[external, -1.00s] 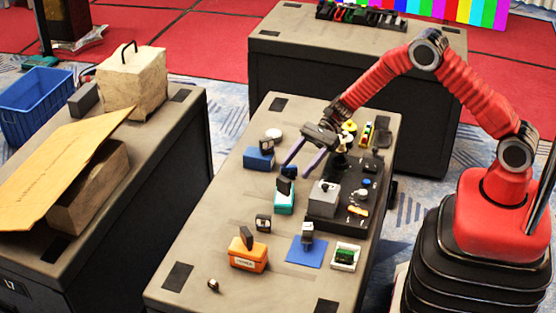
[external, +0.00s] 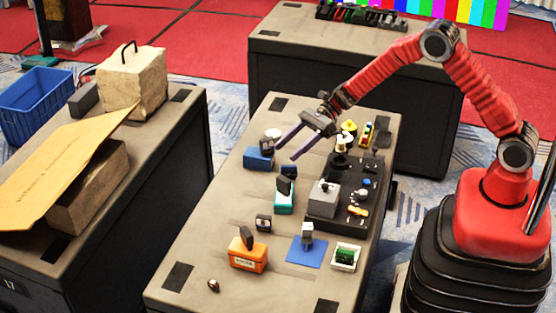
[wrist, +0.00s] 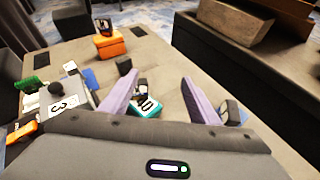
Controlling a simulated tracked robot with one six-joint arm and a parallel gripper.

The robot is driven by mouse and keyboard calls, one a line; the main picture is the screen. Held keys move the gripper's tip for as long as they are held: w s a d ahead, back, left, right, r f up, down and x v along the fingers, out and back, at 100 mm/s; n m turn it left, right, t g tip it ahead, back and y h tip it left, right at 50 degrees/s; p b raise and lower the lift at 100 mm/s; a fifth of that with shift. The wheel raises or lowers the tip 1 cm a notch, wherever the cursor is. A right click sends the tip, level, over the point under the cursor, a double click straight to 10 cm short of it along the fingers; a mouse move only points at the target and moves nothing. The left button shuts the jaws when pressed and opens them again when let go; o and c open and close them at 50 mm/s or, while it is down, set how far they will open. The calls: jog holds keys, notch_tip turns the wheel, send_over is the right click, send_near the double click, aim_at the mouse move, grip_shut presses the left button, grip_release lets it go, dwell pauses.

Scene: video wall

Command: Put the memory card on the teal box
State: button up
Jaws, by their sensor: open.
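The teal box (external: 284,204) stands mid-table with a dark upright item (external: 284,186) on it. In the wrist view the teal box (wrist: 151,111) shows between the fingers, partly covered. I cannot tell for sure which small item is the memory card. My gripper (external: 280,152) is open and empty above the far part of the table, with one finger close to the blue box (external: 258,160) in the picture. In the wrist view the open fingers of my gripper (wrist: 158,79) point toward the orange box end. A dark block (wrist: 232,113) shows just right of the right finger.
An orange box (external: 247,259) with a dark item on top, a small dark block (external: 263,222) and a blue mat (external: 306,252) are nearer the front. A black tray (external: 325,227) with a grey box is on the right.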

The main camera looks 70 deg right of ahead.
jog(key=w+d+r+m+t+h, duration=0.1)
jog(key=d+r+m+t+h, duration=0.15)
jog(key=r+m, duration=0.4)
jog(key=w+d+r+m+t+h, duration=0.1)
jog(key=d+r+m+t+h, duration=0.15)
jog(key=r+m, duration=0.4)
jog(key=s+d+r+m+h, duration=0.6)
jog(key=s+r+m+h, duration=0.1)
jog(key=s+r+m, duration=0.4)
jog(key=s+r+m+g+h, duration=0.1)
jog(key=s+m+g, duration=0.2)
jog(key=s+m, duration=1)
jog(key=s+a+f+m+g, duration=0.1)
jog(key=s+a+m, duration=0.1)
jog(key=s, duration=0.5)
jog(key=s+a+f+m+g+y, duration=0.1)
jog(key=s+a+f+m, duration=0.1)
jog(key=s+m, duration=0.2)
jog(key=s+a+f+m+g+y, duration=0.1)
jog(key=s+a+f+m+g, duration=0.1)
jog(key=s, duration=0.7)
jog(key=shift+s+f+m, duration=0.15)
jog(key=shift+s+m, duration=0.15)
jog(key=shift+m, duration=0.2)
